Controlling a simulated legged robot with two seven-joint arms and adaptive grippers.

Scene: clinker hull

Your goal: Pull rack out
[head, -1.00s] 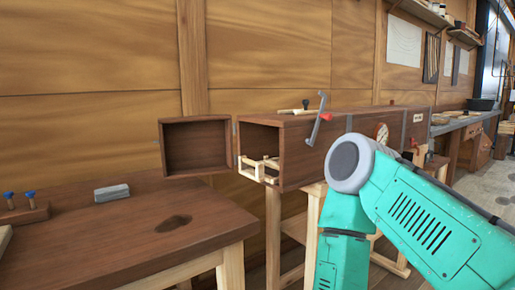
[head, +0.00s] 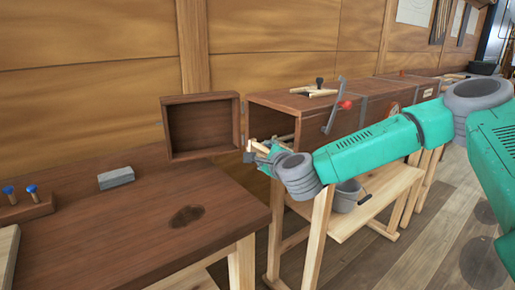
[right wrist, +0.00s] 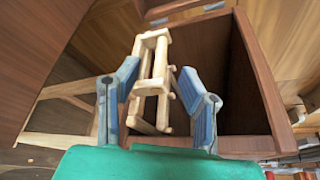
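The rack (right wrist: 152,80) is a small pale wooden frame at the mouth of a long brown wooden box (head: 292,106). In the head view my right gripper (head: 257,152) is at the box's open left end and hides most of the rack. In the right wrist view my right gripper (right wrist: 158,73) is open, with one blue-grey finger on each side of the rack. A gap shows between the rack and the right finger; I cannot tell whether the left finger touches it. My left gripper is not in view.
The box's door (head: 200,128) hangs open to the left. A crank lever with a red knob (head: 345,104) is on the box's front. A workbench (head: 150,225) holds a grey block (head: 116,178) and blue-topped pegs (head: 31,188). A bucket (head: 347,194) stands on the shelf below.

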